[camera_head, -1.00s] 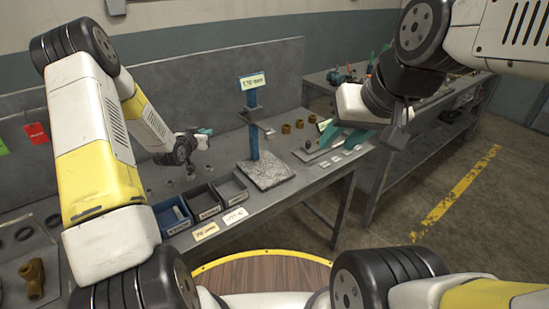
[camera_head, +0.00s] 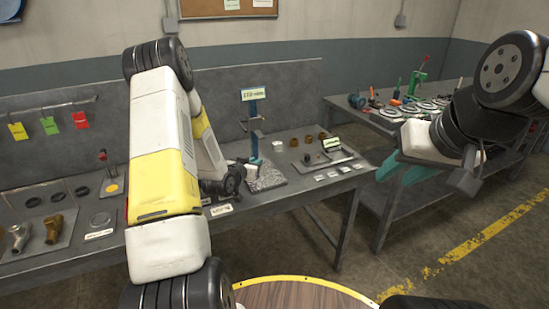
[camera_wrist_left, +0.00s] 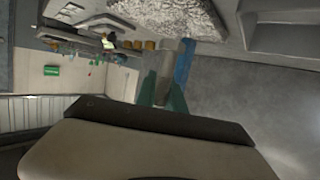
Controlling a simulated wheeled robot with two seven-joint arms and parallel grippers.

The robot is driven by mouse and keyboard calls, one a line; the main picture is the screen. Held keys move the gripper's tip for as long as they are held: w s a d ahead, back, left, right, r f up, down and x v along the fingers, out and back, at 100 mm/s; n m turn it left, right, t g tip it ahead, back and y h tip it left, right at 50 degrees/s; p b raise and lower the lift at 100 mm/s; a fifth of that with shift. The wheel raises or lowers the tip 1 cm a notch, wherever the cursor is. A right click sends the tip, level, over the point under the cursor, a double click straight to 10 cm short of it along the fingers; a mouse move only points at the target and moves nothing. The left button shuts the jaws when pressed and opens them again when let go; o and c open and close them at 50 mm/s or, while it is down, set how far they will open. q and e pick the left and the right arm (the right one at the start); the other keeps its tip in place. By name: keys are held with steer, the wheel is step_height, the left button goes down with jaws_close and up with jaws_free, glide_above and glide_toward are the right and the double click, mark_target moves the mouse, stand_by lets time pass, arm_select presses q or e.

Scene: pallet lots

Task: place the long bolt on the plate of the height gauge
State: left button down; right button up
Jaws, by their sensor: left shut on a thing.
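The height gauge has a blue column (camera_head: 254,130) and a speckled stone plate (camera_head: 268,180) on the bench; its plate also shows at the top of the left wrist view (camera_wrist_left: 170,14). My left gripper (camera_head: 243,168) is beside the plate's left edge in the head view. In the left wrist view its teal fingers (camera_wrist_left: 162,92) are shut on a grey cylindrical piece, the long bolt (camera_wrist_left: 168,62). A blue upright, apparently the column, stands just behind it. The bolt is hidden in the head view. My right gripper (camera_head: 405,172) is open and empty, right of the bench.
Brass bushings (camera_head: 308,139) and a small tray (camera_head: 328,157) lie right of the gauge. Grey bins (camera_wrist_left: 280,20) show in the left wrist view. Brass fittings (camera_head: 54,228) lie at the bench's left. A second bench (camera_head: 385,125) with tools stands behind at right.

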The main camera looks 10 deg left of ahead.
arm_select(q)
steer(key=x, duration=0.3)
steer(key=r+x, duration=0.1)
steer(key=x, duration=0.2)
steer(key=r+x, duration=0.1)
steer(key=x, duration=0.3)
steer(key=shift+w+a, duration=0.3)
steer(key=shift+w+f, duration=0.1)
steer(key=shift+f, duration=1.65)
steer(key=shift+f, duration=0.1)
steer(key=c, duration=1.7)
jaws_free()
steer(key=shift+f, duration=0.1)
